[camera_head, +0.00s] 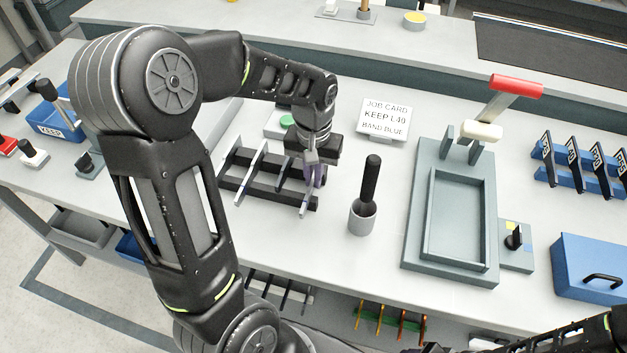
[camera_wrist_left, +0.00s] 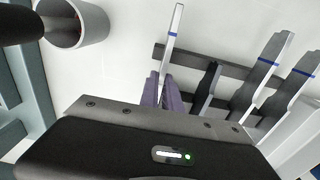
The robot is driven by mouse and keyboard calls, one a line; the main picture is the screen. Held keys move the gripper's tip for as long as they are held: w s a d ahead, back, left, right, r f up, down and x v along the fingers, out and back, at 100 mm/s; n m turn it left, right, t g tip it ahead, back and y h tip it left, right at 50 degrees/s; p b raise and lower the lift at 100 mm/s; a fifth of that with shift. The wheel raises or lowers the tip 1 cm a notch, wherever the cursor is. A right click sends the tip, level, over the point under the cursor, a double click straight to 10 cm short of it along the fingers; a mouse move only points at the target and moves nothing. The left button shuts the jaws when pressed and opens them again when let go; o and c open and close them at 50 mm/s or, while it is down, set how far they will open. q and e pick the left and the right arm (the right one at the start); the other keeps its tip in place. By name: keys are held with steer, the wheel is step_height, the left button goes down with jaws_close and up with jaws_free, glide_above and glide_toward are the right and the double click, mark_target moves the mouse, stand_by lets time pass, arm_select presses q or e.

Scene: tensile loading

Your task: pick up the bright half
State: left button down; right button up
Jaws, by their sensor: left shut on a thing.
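My left gripper (camera_head: 316,176) is over the right end of a dark two-rail rack (camera_head: 240,198). In the left wrist view its purple fingers (camera_wrist_left: 163,92) are shut on a bright silver piece (camera_wrist_left: 173,38) with a blue band, the bright half. Its far end extends past the rack rail (camera_wrist_left: 225,66); I cannot tell whether it still touches the rack. A darker, shorter piece (camera_wrist_left: 206,86) lies beside it. More blue-banded silver pieces (camera_wrist_left: 264,66) lie farther right. The gripper body hides the near parts. My right gripper's fingers are not visible.
A grey cup with a black-handled tool (camera_head: 362,216) stands right of the rack. A job card (camera_head: 385,119) reading "KEEP L40, BAND BLUE" is behind. A grey fixture (camera_head: 413,245) with a red-handled lever and a blue box (camera_head: 597,262) stand farther right. A blue KEEP bin (camera_head: 50,116) is left.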

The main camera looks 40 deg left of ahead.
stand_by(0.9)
arm_select(q)
step_height(320, 180, up, 10)
steer(key=shift+r+b, duration=0.1)
steer(key=shift+b, duration=0.45)
steer(key=shift+d, duration=0.1)
stand_by(0.4)
